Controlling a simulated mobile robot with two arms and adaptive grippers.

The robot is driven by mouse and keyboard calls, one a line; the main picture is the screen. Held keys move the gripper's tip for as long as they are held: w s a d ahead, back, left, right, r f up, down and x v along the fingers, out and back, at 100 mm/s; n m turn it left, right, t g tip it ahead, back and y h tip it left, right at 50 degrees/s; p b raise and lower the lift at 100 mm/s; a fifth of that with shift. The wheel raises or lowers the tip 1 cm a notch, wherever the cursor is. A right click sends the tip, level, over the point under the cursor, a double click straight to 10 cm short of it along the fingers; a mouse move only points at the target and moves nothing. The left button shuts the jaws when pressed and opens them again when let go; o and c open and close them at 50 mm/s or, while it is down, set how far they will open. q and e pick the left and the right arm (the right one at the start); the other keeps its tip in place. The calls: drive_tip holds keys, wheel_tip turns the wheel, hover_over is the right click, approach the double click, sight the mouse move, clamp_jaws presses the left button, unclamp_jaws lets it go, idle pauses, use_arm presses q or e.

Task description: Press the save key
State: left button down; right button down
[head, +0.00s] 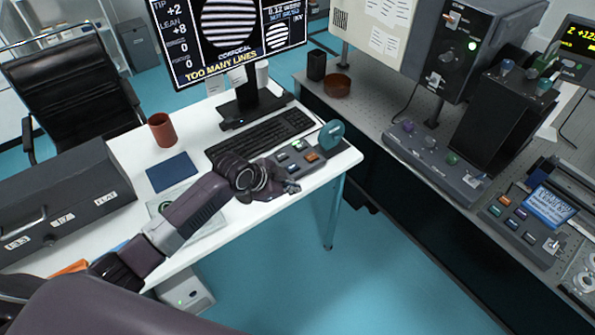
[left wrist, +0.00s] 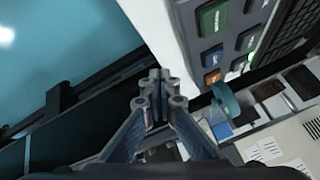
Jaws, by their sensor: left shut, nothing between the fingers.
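A grey key box (head: 298,160) stands on the white desk beside the keyboard, with green, orange and dark keys. In the left wrist view, its green key (left wrist: 213,19) and orange key (left wrist: 212,77) show at upper right; labels are too small to read, so I cannot tell which key is save. My left gripper (head: 292,187) is shut and empty at the near side of this box. In the left wrist view, my left gripper (left wrist: 158,78) points past the box, apart from the keys in the picture. My right gripper is not in view.
A teal disc (head: 331,134) stands at the box's right end. A keyboard (head: 262,133) and a monitor (head: 228,35) reading "TOO MANY LINES" are behind. Another key panel with a screen (head: 551,207) is on the optical table at right. Blue floor is open between the tables.

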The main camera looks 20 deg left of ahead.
use_arm(q)
drive_tip(key=w+a+r+m+t, duration=0.1)
drive_tip(key=w+a+r+m, duration=0.2)
drive_tip(key=w+r, duration=0.6)
drive_tip(key=shift+a+r+h, duration=0.2)
drive_tip(key=shift+r+h, duration=0.2)
drive_tip(key=shift+r, duration=0.25)
drive_tip(key=shift+f, duration=0.1)
drive_tip(key=b, duration=0.6)
hover_over(291, 168)
wheel_tip(291, 168, down, 7)
drive_tip(key=shift+a+r, duration=0.1)
drive_tip(key=shift+f+b, duration=0.6)
drive_tip(key=shift+f, duration=0.35)
drive_tip(key=shift+f, duration=0.45)
